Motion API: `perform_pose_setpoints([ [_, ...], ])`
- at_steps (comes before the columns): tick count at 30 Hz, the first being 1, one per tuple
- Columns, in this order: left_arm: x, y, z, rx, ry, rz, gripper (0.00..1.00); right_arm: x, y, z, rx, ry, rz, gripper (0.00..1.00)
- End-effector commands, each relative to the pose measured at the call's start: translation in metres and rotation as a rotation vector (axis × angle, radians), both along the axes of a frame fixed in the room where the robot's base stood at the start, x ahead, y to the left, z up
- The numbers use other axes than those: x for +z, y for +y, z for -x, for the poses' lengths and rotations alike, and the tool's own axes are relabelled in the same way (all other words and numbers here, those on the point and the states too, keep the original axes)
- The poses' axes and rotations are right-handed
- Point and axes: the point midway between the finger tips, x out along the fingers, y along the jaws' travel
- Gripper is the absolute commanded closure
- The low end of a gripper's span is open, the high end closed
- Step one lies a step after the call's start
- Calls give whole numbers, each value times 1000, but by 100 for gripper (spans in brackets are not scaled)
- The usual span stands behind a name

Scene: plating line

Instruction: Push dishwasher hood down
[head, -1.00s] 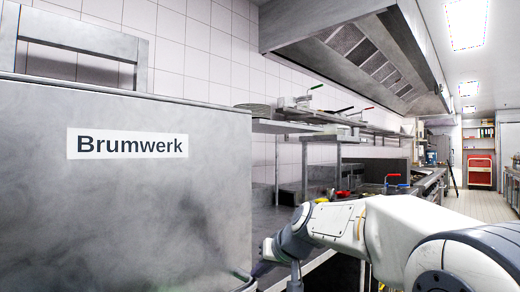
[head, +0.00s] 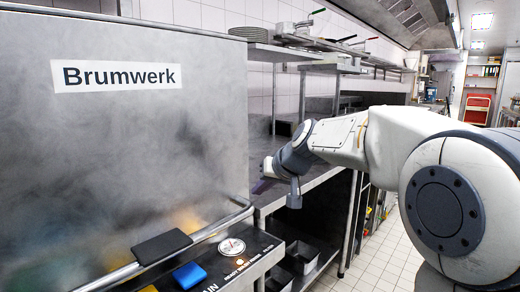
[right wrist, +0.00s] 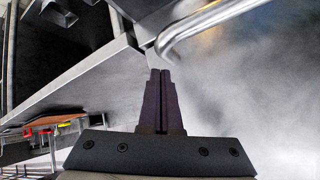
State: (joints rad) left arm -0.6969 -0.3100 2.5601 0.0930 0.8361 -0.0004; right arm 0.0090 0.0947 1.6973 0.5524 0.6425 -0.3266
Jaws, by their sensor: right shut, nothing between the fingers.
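The dishwasher hood (head: 150,140) is a large grey steel box labelled "Brumwerk", filling the left of the head view. A tubular steel handle (head: 217,222) runs along its lower front, above a control panel. My right gripper (head: 257,187) is beside the hood's right edge, a little above the handle's right end in the picture. In the right wrist view my right gripper (right wrist: 160,73) is shut and empty. Its dark purple fingertips are close to the handle's bent end (right wrist: 180,42); I cannot tell whether they touch. My left gripper is out of view.
The control panel (head: 258,252) carries a blue button (head: 189,275) and a round gauge (head: 231,247). A steel counter (head: 310,181) with shelves below stands right of the hood. A tiled aisle floor (head: 392,255) lies open at right.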

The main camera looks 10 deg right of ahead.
Motion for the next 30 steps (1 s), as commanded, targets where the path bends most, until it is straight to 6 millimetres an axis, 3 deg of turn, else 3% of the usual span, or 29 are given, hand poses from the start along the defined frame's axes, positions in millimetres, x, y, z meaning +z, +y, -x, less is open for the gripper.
perform_pose_setpoints([
  [1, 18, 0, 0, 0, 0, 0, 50, 23, -1, -1, 2, -6, -1, 100],
  [3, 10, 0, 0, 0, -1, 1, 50, 29, -7, 13, 1, -12, -1, 100],
  [9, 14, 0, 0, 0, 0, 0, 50, 59, -21, 43, 0, -12, -1, 100],
  [18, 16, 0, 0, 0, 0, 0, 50, 78, -28, 67, 7, -5, -1, 100],
  [20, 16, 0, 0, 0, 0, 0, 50, 71, -21, 73, 22, 13, 3, 100],
  [23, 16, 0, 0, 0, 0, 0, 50, 44, 6, 92, 80, 81, 20, 100],
  [26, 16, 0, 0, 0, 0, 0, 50, 0, 43, 129, 171, 186, 61, 100],
  [30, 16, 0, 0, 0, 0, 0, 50, -65, 82, 201, 317, 339, 159, 100],
])
